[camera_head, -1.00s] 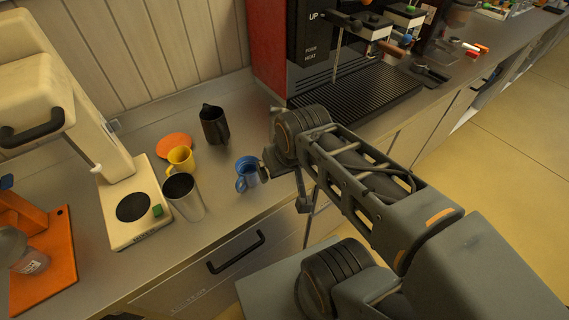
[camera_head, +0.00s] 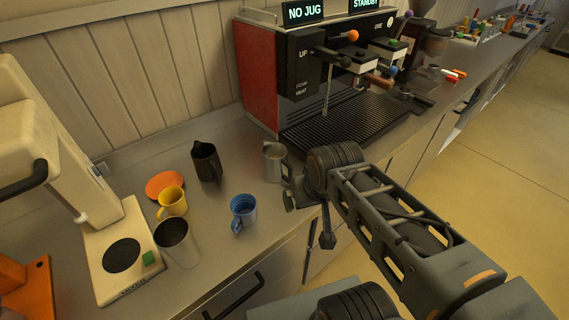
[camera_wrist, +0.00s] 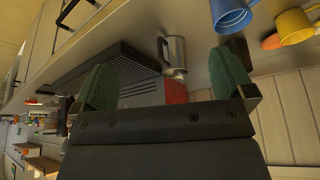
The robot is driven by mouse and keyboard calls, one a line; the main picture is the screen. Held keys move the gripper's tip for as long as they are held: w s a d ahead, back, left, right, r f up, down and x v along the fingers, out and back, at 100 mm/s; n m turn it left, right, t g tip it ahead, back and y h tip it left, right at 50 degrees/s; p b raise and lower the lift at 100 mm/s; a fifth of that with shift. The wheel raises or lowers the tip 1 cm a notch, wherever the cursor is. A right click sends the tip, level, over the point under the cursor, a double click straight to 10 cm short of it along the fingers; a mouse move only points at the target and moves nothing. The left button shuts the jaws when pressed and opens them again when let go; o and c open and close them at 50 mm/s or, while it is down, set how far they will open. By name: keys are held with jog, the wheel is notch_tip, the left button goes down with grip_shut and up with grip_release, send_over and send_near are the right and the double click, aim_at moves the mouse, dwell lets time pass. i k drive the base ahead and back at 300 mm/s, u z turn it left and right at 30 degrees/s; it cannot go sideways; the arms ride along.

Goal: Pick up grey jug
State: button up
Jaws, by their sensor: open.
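The grey jug (camera_head: 273,162) is a metallic jug standing upright on the steel counter, just left of the coffee machine's drip tray. In the wrist view the grey jug (camera_wrist: 176,50), with its handle, shows upside down beyond the fingers, in the gap between them. My gripper (camera_wrist: 165,78) has its two green fingers spread wide with nothing between them. In the head view my gripper (camera_head: 297,190) is at the counter's front edge, close to the jug's lower right. Part of the gripper is hidden by my wrist there.
A black jug (camera_head: 206,163), a yellow cup (camera_head: 172,201), an orange saucer (camera_head: 160,181), a blue cup (camera_head: 243,213) and a tall metal cup (camera_head: 178,245) stand to the left. The coffee machine (camera_head: 258,75) and its drip tray (camera_head: 345,125) are behind and right.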

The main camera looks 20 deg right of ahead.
aim_at(276, 168)
jog(key=k, duration=0.5)
jog(key=z, duration=2.1)
jog(key=i, duration=1.05)
jog(key=u, duration=3.2)
jog(key=i, duration=0.5)
jog(key=u, duration=0.05)
